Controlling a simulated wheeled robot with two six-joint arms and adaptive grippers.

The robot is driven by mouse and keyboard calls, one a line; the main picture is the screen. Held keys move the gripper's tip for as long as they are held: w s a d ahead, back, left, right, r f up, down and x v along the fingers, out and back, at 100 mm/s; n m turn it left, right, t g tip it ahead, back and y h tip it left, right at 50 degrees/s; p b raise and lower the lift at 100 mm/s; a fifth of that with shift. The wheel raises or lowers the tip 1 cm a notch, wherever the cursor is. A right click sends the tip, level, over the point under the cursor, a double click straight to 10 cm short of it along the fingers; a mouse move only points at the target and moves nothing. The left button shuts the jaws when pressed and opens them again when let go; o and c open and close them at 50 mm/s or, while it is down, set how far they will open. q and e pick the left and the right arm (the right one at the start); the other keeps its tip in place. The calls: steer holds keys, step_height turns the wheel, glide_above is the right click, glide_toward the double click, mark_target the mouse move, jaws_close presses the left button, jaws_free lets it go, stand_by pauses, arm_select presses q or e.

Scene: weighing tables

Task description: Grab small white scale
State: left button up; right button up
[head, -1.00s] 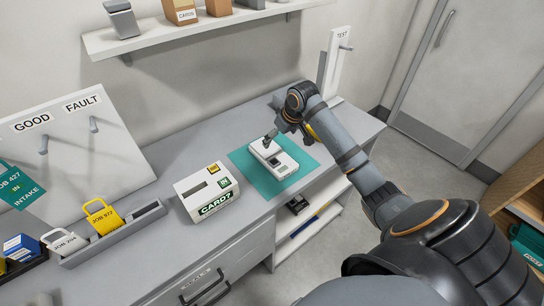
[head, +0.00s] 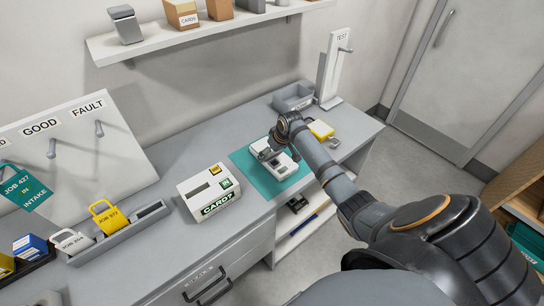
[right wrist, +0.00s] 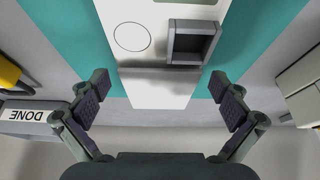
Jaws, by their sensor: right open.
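The small white scale (head: 284,167) lies on a teal mat (head: 258,182) on the grey table in the head view. My right gripper (head: 267,155) is over it and hides part of it. In the right wrist view the white scale (right wrist: 150,95) shows a round mark and a dark framed square. My right gripper (right wrist: 163,87) is open there, with one finger on each side of the scale's near end. Teal mat shows between the fingers and the scale, so they look apart. My left gripper is not in view.
A TEST stand (head: 336,68) rises at the back.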

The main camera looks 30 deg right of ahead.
steer(key=shift+s+r, duration=0.1)
steer(key=c, duration=1.4)
steer(key=shift+r, duration=0.1)
steer(key=shift+r+b, duration=0.25)
steer(key=shift+b, duration=0.1)
steer(key=shift+d+r+b, duration=0.1)
steer(key=shift+r+b, duration=0.4)
steer(key=shift+r, duration=0.15)
steer(key=s+a+r, duration=0.1)
steer(key=r, duration=0.1)
steer(key=s+a+r+b, duration=0.1)
steer(key=r, duration=0.1)
steer(key=s+a+r, duration=0.1)
steer(key=r, duration=0.1)
steer(key=shift+s+a+r, duration=0.1)
steer(key=shift+a+r, duration=0.2)
steer(key=shift+a, duration=0.05)
steer(key=s+a+r+b, duration=0.2)
steer(key=s+a+r, duration=0.2)
steer(key=s+a, duration=0.2)
steer(key=shift+s+a+r, duration=0.2)
steer(key=shift+s+a, duration=0.05)
steer(key=shift+a, duration=0.05)
